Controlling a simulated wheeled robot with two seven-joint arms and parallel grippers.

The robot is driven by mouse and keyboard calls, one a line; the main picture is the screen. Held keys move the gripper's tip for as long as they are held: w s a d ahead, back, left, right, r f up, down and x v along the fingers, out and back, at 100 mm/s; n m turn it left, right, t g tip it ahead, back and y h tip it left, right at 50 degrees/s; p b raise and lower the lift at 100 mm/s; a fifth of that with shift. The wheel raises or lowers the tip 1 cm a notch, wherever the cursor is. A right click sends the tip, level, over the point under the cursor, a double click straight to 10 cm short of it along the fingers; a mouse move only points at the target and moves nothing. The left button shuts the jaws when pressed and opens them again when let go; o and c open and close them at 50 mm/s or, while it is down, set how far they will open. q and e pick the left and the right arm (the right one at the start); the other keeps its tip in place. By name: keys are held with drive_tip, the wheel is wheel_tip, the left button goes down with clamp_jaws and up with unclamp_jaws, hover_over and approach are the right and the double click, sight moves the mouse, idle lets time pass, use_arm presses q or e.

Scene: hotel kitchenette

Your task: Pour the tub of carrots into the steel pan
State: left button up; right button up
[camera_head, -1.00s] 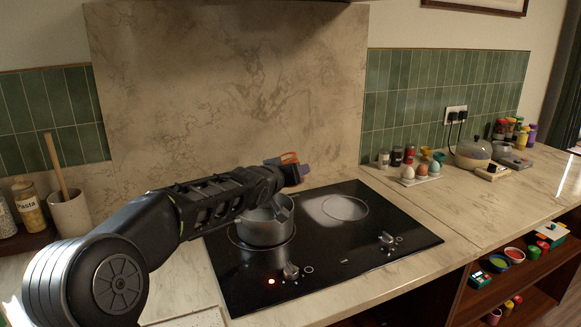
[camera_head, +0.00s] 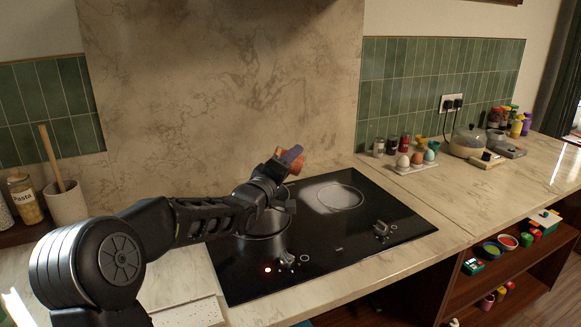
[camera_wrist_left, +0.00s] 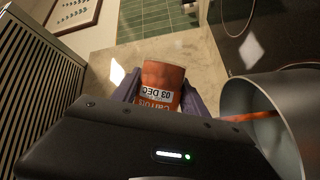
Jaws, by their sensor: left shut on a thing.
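My left gripper (camera_head: 283,166) is shut on the tub of carrots (camera_head: 291,161), above the hob and behind the pan in the head view. In the left wrist view the tub (camera_wrist_left: 162,82) is orange with a white label, its print upside down, between the two purplish fingers of the gripper (camera_wrist_left: 161,92). The steel pan (camera_head: 262,240) stands on the left part of the hob, its upper part partly hidden by my wrist. It also shows at the right of the left wrist view (camera_wrist_left: 285,115), with an orange streak inside it. I cannot see the tub's contents.
The black hob (camera_head: 330,245) has a lit red dot near the pan. An egg tray (camera_head: 418,168) and jars stand to the right. A pasta jar (camera_head: 25,198) and a utensil pot (camera_head: 67,205) stand at the left. A stone splashback (camera_head: 220,90) rises behind.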

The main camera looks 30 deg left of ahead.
sight(279, 154)
use_arm(q)
drive_tip(key=shift+s+a+f+n+t+y+b, duration=0.15)
drive_tip(key=shift+f+n+t+b, duration=0.1)
drive_tip(key=shift+n+b, duration=0.3)
drive_tip(key=shift+w+f+n+t+y+b, duration=0.15)
drive_tip(key=shift+n+t+b, duration=0.1)
drive_tip(key=shift+n+b, duration=0.3)
drive_tip(key=n+b, duration=0.1)
drive_tip(key=r+n+b, duration=0.1)
drive_tip(key=n+t+y+b, duration=0.1)
drive_tip(key=n, duration=0.1)
drive_tip(key=shift+s+a+r, duration=0.25)
drive_tip(key=shift+s+a, duration=0.05)
drive_tip(key=shift+a, duration=0.05)
drive_tip(key=shift+s+a+r+n+t+y+b, duration=0.2)
drive_tip(key=shift+n+y+b, duration=0.3)
drive_tip(key=shift+n+b, duration=0.5)
drive_tip(key=shift+s+a+r+n+t+y+b, duration=0.15)
drive_tip(key=shift+a+r+n+y+b, duration=0.25)
drive_tip(key=shift+n+b, duration=0.6)
drive_tip(key=shift+s+a+r+n+t+y+b, duration=0.15)
drive_tip(key=shift+n+y+b, duration=0.45)
drive_tip(key=shift+n+b, duration=0.35)
drive_tip(key=shift+w, duration=0.1)
